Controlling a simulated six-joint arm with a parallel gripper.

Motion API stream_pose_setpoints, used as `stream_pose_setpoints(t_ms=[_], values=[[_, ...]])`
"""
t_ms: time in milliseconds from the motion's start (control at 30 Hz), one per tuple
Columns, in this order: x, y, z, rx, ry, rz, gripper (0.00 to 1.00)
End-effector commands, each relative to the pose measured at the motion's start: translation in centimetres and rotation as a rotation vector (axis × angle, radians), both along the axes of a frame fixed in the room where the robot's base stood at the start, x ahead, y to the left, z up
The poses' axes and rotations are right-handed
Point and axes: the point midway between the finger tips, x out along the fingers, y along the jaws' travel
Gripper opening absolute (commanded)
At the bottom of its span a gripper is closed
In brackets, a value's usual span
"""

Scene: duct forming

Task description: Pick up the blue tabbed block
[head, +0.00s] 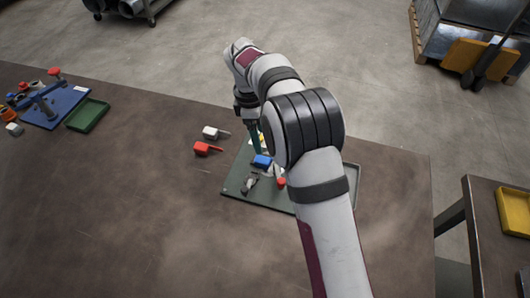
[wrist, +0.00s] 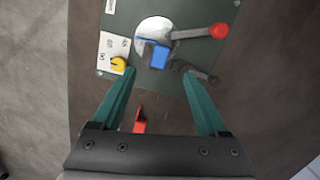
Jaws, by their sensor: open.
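The blue tabbed block (head: 262,161) sits on the dark green board, partly beside my arm in the head view. In the wrist view the blue tabbed block (wrist: 159,56) lies over a round pale disc (wrist: 151,27), with a thin blue strip at its upper left. My gripper (wrist: 162,78) is open, its two green fingers apart with nothing between the tips. The block appears just beyond the fingertips in that view. In the head view my gripper (head: 257,146) hangs above the board; its fingertips are partly hidden.
On the board (wrist: 205,55) are a red-knobbed lever (wrist: 215,31), a grey lever (wrist: 207,77) and a white panel with a yellow knob (wrist: 118,64). A red block (head: 205,148) and a white block (head: 212,132) lie left of it. A green tray (head: 87,115) stands far left.

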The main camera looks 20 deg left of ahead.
Motion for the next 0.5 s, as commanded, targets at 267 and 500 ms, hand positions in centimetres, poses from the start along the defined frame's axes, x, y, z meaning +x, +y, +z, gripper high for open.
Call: stream_pose_setpoints(t_ms=[267,500], values=[[0.1,-0.6,-4.9,0.000,0.001,-0.002,0.77],[0.0,-1.1,-9.3,0.000,0.000,-0.004,0.77]])
